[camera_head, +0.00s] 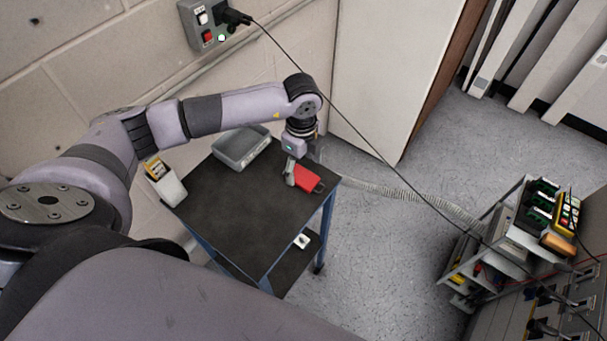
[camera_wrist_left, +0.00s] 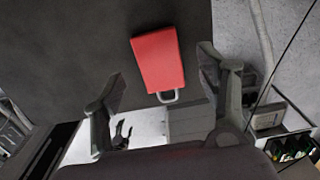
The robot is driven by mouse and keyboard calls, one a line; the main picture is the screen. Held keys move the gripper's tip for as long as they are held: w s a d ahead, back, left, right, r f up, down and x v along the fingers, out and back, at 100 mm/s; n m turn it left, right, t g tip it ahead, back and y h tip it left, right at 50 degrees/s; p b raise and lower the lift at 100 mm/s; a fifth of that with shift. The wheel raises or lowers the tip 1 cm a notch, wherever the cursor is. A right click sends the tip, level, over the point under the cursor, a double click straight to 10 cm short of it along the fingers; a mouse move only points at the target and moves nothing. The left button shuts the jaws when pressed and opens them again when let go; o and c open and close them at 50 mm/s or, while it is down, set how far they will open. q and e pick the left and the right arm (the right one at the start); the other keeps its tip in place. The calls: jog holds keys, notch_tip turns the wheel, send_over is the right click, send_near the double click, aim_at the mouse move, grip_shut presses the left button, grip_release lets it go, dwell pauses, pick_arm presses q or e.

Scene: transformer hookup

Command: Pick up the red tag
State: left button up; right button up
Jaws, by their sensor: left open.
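The red tag (camera_head: 306,178) lies flat on the dark top of a small table (camera_head: 225,205), near its right corner. In the left wrist view the red tag (camera_wrist_left: 158,59) shows with a grey loop at its lower end. My left gripper (camera_head: 292,172) is just beside the tag at its left in the head view. In the left wrist view my left gripper (camera_wrist_left: 160,85) is open, its fingers spread to either side of the tag's loop end, and nothing is held. My right gripper is not in view.
A grey tray (camera_head: 241,147) sits at the table's back, and a white holder (camera_head: 165,182) stands at its left edge. A black cable runs from the wall switch box (camera_head: 208,24) to a cart (camera_head: 490,235) at the right.

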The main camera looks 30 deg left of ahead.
aim_at(303, 176)
pick_arm(q)
jog(key=shift+d+f+p, duration=0.1)
jog(key=shift+f+p, duration=0.2)
jog(key=shift+f, duration=1.25)
jog(key=shift+c, duration=0.2)
jog(key=c, duration=1.1)
jog(key=shift+r, duration=0.15)
